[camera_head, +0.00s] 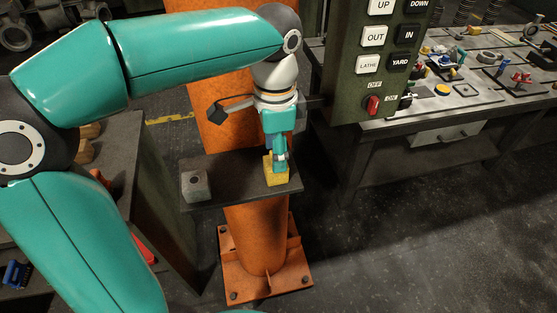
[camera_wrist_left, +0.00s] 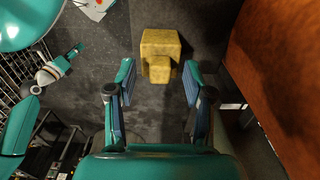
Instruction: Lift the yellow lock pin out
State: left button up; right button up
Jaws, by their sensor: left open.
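The yellow lock pin (camera_head: 276,177) shows as a yellow blocky piece at the right end of a dark shelf on the orange post. In the left wrist view it (camera_wrist_left: 160,42) has a larger block and a smaller square part, centred across the opening between my fingers. My left gripper (camera_head: 280,158) points down at the yellow piece and hides part of it. In the left wrist view my left gripper (camera_wrist_left: 159,75) is open, one finger on each side, with a gap to both; I cannot tell its exact height above the piece.
A grey block with a hole (camera_head: 196,182) sits at the shelf's left end. The dark shelf (camera_head: 232,177) is bare between. A green button panel (camera_head: 350,65) stands close on the right. A bench with small parts (camera_head: 385,125) is beyond it. The orange post (camera_wrist_left: 285,85) is close on the right in the wrist view.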

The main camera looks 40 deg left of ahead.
pick_arm(q)
jog(key=shift+f, duration=0.1)
jog(key=shift+c, duration=0.2)
grip_shut()
notch_tip(320, 180, up, 20)
jog(key=p, duration=1)
jog(key=shift+p, duration=0.3)
